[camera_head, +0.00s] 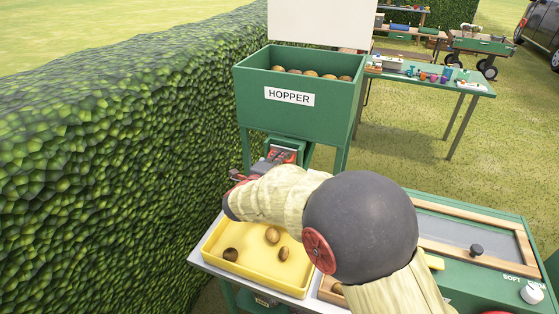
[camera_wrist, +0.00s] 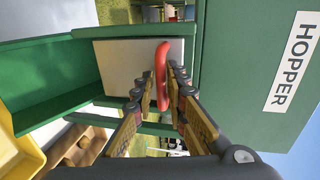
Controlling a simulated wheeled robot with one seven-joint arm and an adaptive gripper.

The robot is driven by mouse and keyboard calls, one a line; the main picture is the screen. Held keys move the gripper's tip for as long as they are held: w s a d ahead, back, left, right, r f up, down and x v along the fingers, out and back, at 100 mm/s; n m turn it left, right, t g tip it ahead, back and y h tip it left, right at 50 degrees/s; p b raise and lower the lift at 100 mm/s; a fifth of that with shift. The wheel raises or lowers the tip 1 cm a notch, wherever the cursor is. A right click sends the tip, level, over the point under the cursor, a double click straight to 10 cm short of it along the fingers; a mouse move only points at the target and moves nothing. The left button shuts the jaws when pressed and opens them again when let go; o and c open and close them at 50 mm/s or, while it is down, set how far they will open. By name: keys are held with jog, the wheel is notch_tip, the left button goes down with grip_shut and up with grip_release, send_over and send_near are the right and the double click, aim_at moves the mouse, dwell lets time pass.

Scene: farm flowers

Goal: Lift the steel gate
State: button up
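The steel gate (camera_wrist: 120,62) is a flat grey plate in the green frame of the hopper's outlet, in the wrist view. A red loop handle (camera_wrist: 162,78) stands out from it. My gripper (camera_wrist: 157,82) is open around the handle, one finger on each side. The handle is close to the right finger, with a wider gap to the left finger; I cannot tell whether it touches. The green hopper (camera_head: 299,104) holds several brown bulbs (camera_head: 310,73). In the head view my arm hides most of the gate area.
A yellow tray (camera_head: 262,273) with three brown bulbs sits below the hopper outlet. A green sorting box (camera_head: 490,235) with a wooden frame and a dial is at right. A hedge (camera_head: 110,150) borders the left. A table with small items (camera_head: 430,82) stands behind.

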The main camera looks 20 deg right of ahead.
jog(key=v, duration=1.2)
jog(key=a+f+n+y, duration=0.4)
jog(key=a+n+y, duration=0.1)
jog(key=a+n, duration=0.15)
jog(key=a+f+n+y, duration=0.3)
jog(key=a+n+y, duration=0.15)
jog(key=a, duration=0.35)
jog(key=s+a+n+g+y, duration=0.4)
jog(key=s+n, duration=0.4)
jog(key=s, duration=0.1)
jog(key=s+d+r+n+g+h, duration=0.1)
jog(key=s+d+n+g, duration=0.1)
jog(key=s+d+n, duration=0.45)
jog(key=s+d+r+n+g, duration=0.1)
jog(key=s+d+g, duration=0.25)
jog(key=s, duration=0.55)
jog(key=s+d+r+h, duration=0.1)
jog(key=s+d+r, duration=0.1)
jog(key=d, duration=0.3)
jog(key=s+d+r+m+t+h, duration=0.1)
jog(key=s+d+r, duration=0.1)
jog(key=d, duration=0.3)
jog(key=s+d+r+t+h, duration=0.1)
jog(key=s+d+r, duration=0.2)
jog(key=d, duration=0.2)
jog(key=shift+d, duration=0.15)
